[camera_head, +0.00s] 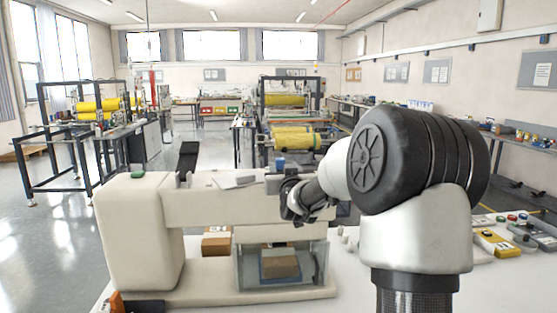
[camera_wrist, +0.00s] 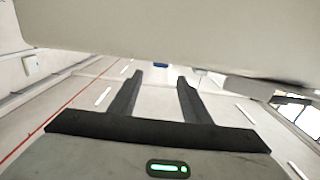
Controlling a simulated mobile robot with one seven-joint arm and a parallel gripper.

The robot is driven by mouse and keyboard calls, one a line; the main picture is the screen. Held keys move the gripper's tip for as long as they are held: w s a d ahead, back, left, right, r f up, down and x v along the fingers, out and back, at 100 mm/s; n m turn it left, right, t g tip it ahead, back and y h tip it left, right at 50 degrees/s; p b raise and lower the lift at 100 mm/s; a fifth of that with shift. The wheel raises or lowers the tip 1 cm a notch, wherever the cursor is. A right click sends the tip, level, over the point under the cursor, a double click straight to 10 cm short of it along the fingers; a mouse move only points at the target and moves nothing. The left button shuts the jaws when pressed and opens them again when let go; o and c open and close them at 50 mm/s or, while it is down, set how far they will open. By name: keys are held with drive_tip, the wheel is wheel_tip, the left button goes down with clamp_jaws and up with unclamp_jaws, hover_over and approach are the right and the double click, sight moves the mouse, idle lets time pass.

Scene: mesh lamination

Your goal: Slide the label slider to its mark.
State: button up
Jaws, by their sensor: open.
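My gripper (camera_wrist: 160,77) shows in the wrist view with its two black fingers apart and nothing between them. In the head view my gripper (camera_head: 296,205) is beside the right end of the cream machine's arm, partly hidden by my own arm. The cream machine (camera_head: 140,235) stands on the white table, with a clear box (camera_head: 248,262) under its arm that holds a brown and blue block. A small blue part (camera_head: 280,163) shows on top near my gripper. I cannot tell which part is the label slider, and I cannot make out its mark.
A green button (camera_head: 137,174) and a black upright part (camera_head: 187,160) sit on top of the machine. A brown box (camera_head: 217,242) stands behind it. Yellow and grey items (camera_head: 496,243) lie at the right of the table. Roller machines (camera_head: 290,100) stand farther back.

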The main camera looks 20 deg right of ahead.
sight(281, 160)
drive_tip(key=p+x, duration=0.1)
drive_tip(key=x, duration=0.9)
drive_tip(key=shift+w, duration=0.3)
clamp_jaws()
